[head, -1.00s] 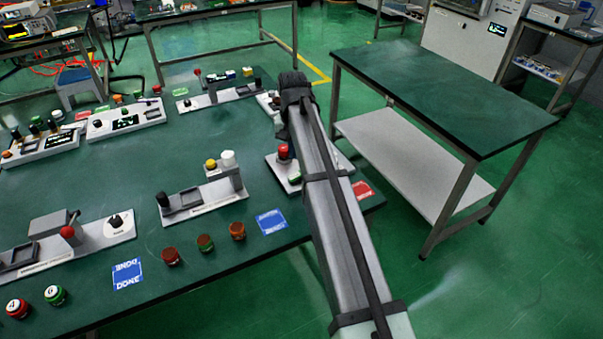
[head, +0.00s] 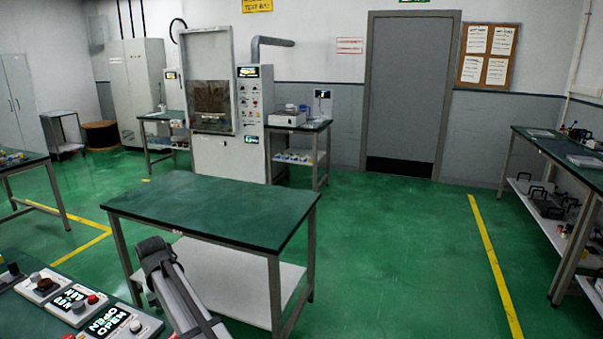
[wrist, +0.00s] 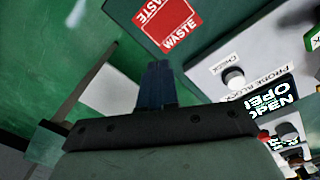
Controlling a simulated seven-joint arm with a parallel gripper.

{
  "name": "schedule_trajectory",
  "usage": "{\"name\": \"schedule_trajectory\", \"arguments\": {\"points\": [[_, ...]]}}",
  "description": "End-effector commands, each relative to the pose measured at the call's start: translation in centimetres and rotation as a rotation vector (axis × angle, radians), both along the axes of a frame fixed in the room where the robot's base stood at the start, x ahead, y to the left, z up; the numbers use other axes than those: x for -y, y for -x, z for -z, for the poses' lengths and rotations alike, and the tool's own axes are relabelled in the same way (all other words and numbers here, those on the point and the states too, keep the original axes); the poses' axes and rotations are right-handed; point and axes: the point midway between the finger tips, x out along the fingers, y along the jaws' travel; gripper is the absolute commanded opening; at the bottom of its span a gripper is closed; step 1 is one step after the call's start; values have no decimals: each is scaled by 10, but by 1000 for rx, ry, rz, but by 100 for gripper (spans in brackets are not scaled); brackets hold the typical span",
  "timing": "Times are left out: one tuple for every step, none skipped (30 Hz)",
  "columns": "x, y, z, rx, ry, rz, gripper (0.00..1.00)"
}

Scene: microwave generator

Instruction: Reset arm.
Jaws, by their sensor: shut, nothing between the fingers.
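In the head view my arm rises from the bottom edge, left of the middle, and its dark end (head: 155,255) overlaps the near left leg of an empty green table. The fingers cannot be made out there. In the wrist view my gripper (wrist: 157,75) is shut, its dark fingers together and nothing between them. It is above the edge of a green workbench (wrist: 205,15). A red WASTE label (wrist: 167,22) lies on the bench just beyond the fingertips.
The empty green table (head: 215,210) with a white lower shelf stands beside my arm. Control boxes (head: 110,325) with lit OPEN displays sit at the bottom left; one panel (wrist: 250,80) shows in the wrist view. A microwave cabinet (head: 228,110) stands at the back. Floor at right is clear.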

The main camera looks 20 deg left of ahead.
Motion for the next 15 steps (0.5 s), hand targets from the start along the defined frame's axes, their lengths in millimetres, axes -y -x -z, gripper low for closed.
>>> {"name": "schedule_trajectory", "arguments": {"points": [[22, -22, 15, 0, 9, 20, 0], [35, -31, 26, -4, 16, 31, 0], [50, -40, 42, -10, 26, 46, 0], [62, -47, 54, -16, 32, 58, 0], [74, -52, 66, -20, 39, 71, 0], [90, -61, 82, -28, 46, 89, 0], [102, -66, 93, -35, 53, 102, 0], [115, -71, 104, -40, 59, 116, 0], [132, -77, 120, -49, 69, 134, 0], [145, -82, 131, -55, 75, 148, 0], [158, -86, 143, -61, 80, 161, 0], [177, -91, 158, -71, 88, 180, 0], [191, -94, 169, -78, 95, 195, 0], [206, -97, 180, -86, 101, 210, 0], [225, -100, 195, -95, 109, 229, 0]]}}
